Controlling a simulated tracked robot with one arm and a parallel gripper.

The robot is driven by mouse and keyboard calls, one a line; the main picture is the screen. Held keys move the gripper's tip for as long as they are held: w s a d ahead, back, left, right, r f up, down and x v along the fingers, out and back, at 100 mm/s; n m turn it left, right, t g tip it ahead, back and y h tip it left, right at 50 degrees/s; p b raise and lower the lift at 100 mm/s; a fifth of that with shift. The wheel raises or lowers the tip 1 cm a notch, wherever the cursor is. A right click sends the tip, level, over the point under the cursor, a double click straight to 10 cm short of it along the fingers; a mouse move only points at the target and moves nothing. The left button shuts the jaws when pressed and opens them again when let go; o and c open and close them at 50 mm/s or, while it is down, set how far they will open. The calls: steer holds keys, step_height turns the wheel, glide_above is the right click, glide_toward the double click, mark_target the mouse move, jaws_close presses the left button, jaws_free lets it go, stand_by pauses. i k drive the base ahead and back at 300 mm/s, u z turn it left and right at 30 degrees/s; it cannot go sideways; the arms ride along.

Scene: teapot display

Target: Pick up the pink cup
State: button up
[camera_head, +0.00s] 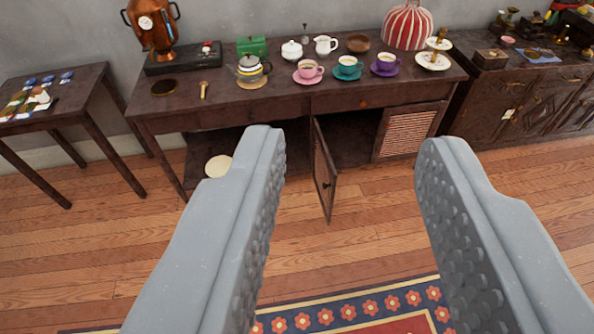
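The pink cup (307,68) stands upright on a pink saucer (308,80) near the front edge of the dark wooden sideboard (225,108). It seems to hold a drink. My gripper (350,145) is open, with nothing between its two grey fingers. It is well short of the sideboard, and the cup appears farther off, above and a little left of the midpoint between the fingertips.
A teal cup (347,65), a purple cup (386,61) and a teapot (249,68) stand beside it. A cabinet door (324,170) hangs open below. A side table (55,97) is at left, a cabinet (530,90) at right.

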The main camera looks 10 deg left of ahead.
mark_target(311, 71)
steer(key=u, duration=0.1)
steer(key=i, duration=1)
steer(key=z, duration=0.1)
